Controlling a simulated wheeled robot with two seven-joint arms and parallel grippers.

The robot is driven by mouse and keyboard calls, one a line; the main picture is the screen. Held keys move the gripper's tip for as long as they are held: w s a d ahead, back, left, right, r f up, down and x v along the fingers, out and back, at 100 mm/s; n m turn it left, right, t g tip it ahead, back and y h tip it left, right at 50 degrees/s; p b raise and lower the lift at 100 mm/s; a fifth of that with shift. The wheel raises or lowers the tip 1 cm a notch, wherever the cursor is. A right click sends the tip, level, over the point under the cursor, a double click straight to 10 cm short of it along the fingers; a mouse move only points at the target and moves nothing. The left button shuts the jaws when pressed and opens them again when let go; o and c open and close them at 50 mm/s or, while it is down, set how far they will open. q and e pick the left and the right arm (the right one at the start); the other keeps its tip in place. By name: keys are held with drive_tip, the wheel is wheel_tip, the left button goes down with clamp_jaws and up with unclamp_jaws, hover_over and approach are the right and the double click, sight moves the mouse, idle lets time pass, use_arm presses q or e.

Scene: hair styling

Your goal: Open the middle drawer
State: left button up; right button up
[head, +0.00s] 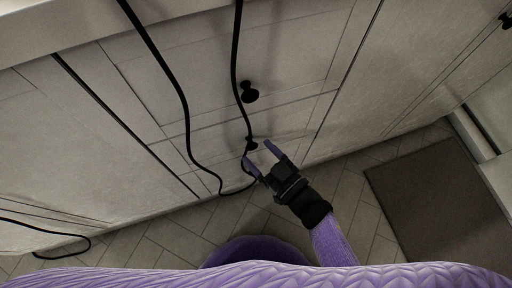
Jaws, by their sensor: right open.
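A pale cabinet front with drawers fills the upper part of the head view. One drawer panel (205,85) bears a round black knob (249,92). Below it a lower drawer has a second black knob (251,143), partly overlapped by a cord. I cannot tell from this view which of these is the middle drawer. Both look shut. My right gripper (260,154) is open and empty, its two purple fingertips just below the lower knob and pointing up toward it. I cannot tell whether they touch it. My left gripper is out of view.
A black cord (179,85) hangs in a loop across the drawer fronts and passes close to the right gripper's fingers. Another cord (45,235) loops at lower left. A grey mat (435,205) lies on the tiled floor at right. Another knob (505,20) shows at upper right.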

drive_tip(key=shift+w+a, duration=0.5)
drive_tip(key=shift+w, duration=0.05)
clamp_jaws()
idle(0.7)
idle(0.4)
